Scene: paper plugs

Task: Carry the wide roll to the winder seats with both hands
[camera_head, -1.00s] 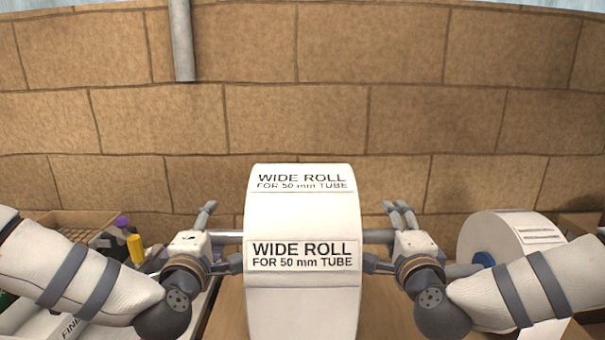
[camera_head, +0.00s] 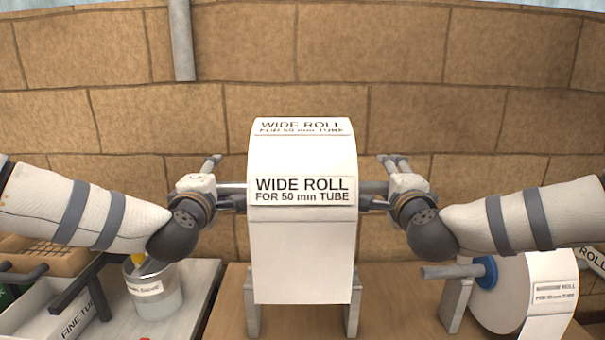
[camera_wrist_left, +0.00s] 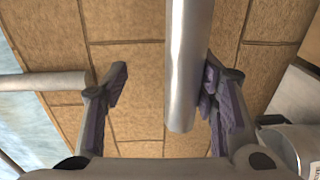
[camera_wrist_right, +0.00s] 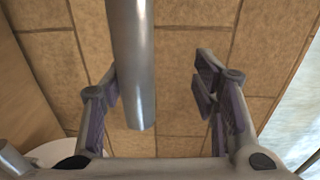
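The wide roll (camera_head: 302,245) is white with black labels and hangs upright between my two hands, above the bench. A metal tube (camera_head: 233,190) passes through it and sticks out on both sides. My left gripper (camera_head: 221,184) has its fingers spread around the left end, which lies against one finger in the left wrist view (camera_wrist_left: 187,65). My right gripper (camera_head: 384,184) is likewise spread around the right end, against one finger in the right wrist view (camera_wrist_right: 132,65). Two grey uprights (camera_head: 252,310), apparently the winder seats, show below the roll; the roll partly hides them.
At right a second roll (camera_head: 500,295) with a blue core stands by a grey upright and short bar (camera_head: 450,271). A brick wall closes the back.

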